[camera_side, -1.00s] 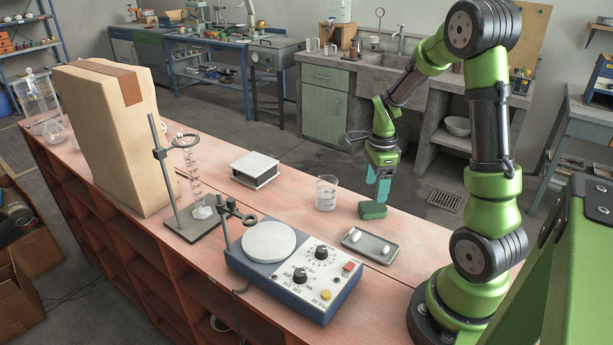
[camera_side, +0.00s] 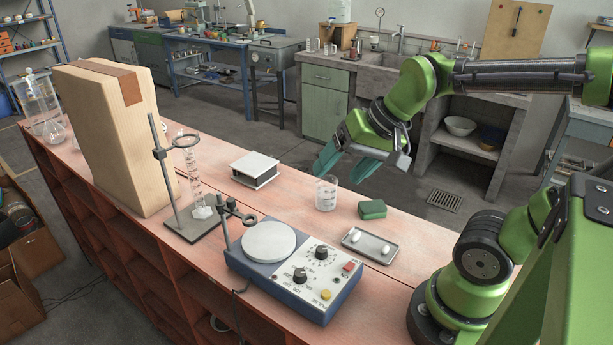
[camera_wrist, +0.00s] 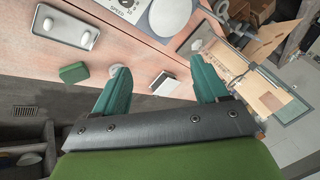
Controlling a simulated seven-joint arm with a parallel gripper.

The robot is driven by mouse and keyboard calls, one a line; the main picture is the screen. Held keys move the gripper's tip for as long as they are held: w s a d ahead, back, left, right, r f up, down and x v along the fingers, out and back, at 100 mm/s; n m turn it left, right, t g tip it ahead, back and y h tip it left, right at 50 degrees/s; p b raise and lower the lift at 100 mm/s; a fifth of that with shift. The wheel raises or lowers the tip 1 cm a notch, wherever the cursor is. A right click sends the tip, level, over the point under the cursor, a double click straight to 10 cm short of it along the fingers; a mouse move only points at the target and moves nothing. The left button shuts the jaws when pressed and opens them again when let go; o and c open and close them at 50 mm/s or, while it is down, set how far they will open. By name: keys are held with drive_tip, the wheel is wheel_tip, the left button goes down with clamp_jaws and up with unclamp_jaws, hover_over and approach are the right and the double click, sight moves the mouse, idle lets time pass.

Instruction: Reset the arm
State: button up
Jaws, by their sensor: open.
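My gripper (camera_side: 345,161) has teal fingers and is raised above the bench's far edge, up and behind the glass beaker (camera_side: 326,193). Its fingers point down and to the left in the side view. In the wrist view my gripper (camera_wrist: 160,80) shows its two fingers spread apart with nothing between them. The green block (camera_side: 372,209) lies on the bench below and is apart from the fingers. It also shows at the left in the wrist view (camera_wrist: 74,73).
A tray (camera_side: 355,250) with two white pieces and a stirrer unit (camera_side: 290,270) stand near the front. A ring stand (camera_side: 190,228), a white-topped block (camera_side: 255,167) and a tall wooden block (camera_side: 110,135) stand to the left. The space above the bench's middle is clear.

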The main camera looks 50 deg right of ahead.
drive_tip(key=s+a+n, duration=0.1)
drive_tip(key=s+a+n+t, duration=0.1)
drive_tip(key=n, duration=0.1)
drive_tip(key=shift+a+r+n+y, duration=0.3)
drive_tip(key=shift+a+r, duration=0.1)
